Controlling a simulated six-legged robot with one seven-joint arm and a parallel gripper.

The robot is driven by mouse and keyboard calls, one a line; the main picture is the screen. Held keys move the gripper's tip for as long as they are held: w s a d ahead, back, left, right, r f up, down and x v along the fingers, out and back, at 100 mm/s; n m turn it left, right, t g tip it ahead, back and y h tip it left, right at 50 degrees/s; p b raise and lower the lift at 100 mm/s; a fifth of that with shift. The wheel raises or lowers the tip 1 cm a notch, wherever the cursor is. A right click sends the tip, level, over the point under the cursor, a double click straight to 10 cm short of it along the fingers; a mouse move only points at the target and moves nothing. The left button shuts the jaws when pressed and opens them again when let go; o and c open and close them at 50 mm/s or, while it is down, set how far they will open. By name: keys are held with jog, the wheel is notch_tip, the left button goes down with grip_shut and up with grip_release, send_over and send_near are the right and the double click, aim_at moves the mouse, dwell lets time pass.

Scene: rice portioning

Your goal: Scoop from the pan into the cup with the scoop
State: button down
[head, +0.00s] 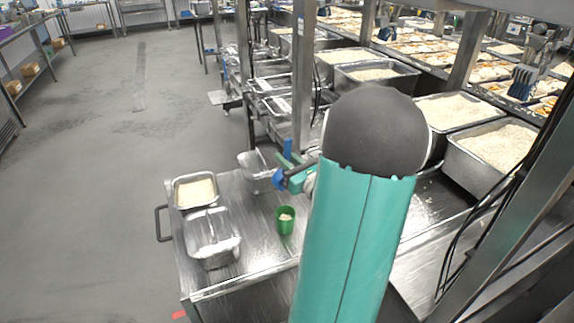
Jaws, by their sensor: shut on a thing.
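A small metal pan (176,195) with pale rice in it sits at the far left of the metal table. A green cup (285,227) stands upright on the table, right of the pan, with some pale rice showing inside. My gripper (286,170), with blue fingers, is above and behind the cup, beside the rear metal pan. It is shut on a thin thing that looks like the scoop's handle. The scoop's bowl cannot be made out. My teal arm hides part of the gripper and the table right of the cup.
An apparently empty metal pan (212,262) stands in front of the rice pan, and another metal pan (256,182) stands behind the cup. Steel posts (303,80) rise near my arm. Large trays of rice (492,148) line the right. The floor at left is clear.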

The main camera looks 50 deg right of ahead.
aim_at(289, 142)
jog(key=shift+a+r+g+y, duration=0.1)
jog(key=shift+r+g+y, duration=0.35)
jog(key=shift+g, duration=0.65)
jog(key=g, duration=0.2)
jog(key=g+y, duration=0.1)
jog(key=g, duration=0.1)
jog(key=r+g, duration=0.1)
jog(key=g, duration=0.1)
jog(key=shift+w+y, duration=0.1)
jog(key=shift+y, duration=0.15)
jog(key=g+y, duration=0.1)
jog(key=g, duration=0.2)
jog(key=r+g+y, duration=0.1)
jog(key=g, duration=0.3)
jog(key=shift+r+g, duration=0.1)
jog(key=shift+g, duration=0.2)
